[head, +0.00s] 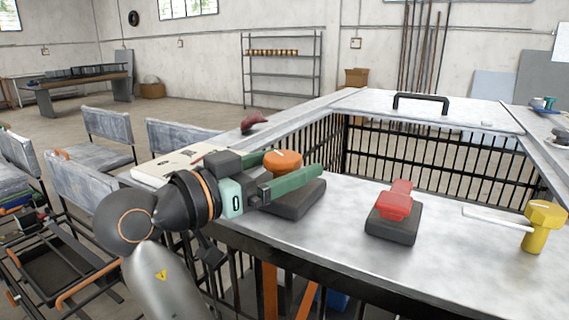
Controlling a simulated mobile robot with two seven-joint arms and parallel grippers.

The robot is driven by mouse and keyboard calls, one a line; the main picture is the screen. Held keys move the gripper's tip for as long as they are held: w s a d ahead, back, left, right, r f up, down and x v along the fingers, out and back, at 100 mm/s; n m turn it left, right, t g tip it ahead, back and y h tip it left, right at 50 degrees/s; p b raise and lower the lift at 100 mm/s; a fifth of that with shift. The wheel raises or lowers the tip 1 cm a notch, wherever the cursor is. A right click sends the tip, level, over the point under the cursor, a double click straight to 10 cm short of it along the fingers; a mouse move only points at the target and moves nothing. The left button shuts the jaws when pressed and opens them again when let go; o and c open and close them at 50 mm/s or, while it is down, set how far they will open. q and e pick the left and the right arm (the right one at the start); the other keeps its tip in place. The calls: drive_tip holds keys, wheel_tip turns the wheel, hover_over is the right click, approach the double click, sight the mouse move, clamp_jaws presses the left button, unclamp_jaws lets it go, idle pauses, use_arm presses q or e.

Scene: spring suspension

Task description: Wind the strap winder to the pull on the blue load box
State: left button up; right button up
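An orange round knob (284,160) sits on a dark base (300,204) on the near metal bench top. A small part of a blue box (337,300) shows low under the bench, mostly hidden by the bench edge and bars. Orange bands (270,290) show beside it. No label marks which control is the strap winder.
A red handle (397,200) on a dark base and a yellow knob (543,218) with a white bar stand to the right. A barred opening (440,155) lies behind them. A dark red object (253,121) rests on the left bench rim. Chairs (88,185) stand left.

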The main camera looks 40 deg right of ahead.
drive_tip(key=c, duration=1.2)
drive_tip(key=shift+f+m+g+b, duration=0.1)
drive_tip(key=shift+m+g+b, duration=0.55)
drive_tip(key=shift+g, duration=0.45)
drive_tip(key=shift+c, duration=0.2)
drive_tip(key=shift+m+g, duration=0.45)
drive_tip(key=shift+g, duration=0.15)
use_arm(q)
drive_tip(key=shift+w+d+f, duration=0.1)
drive_tip(key=shift+d+f, duration=0.25)
drive_tip(key=shift+d, duration=0.2)
use_arm(e)
drive_tip(key=o, duration=1.4)
use_arm(q)
drive_tip(key=shift+w+a, duration=0.1)
drive_tip(key=shift+a, duration=0.05)
drive_tip(key=shift+a, duration=0.2)
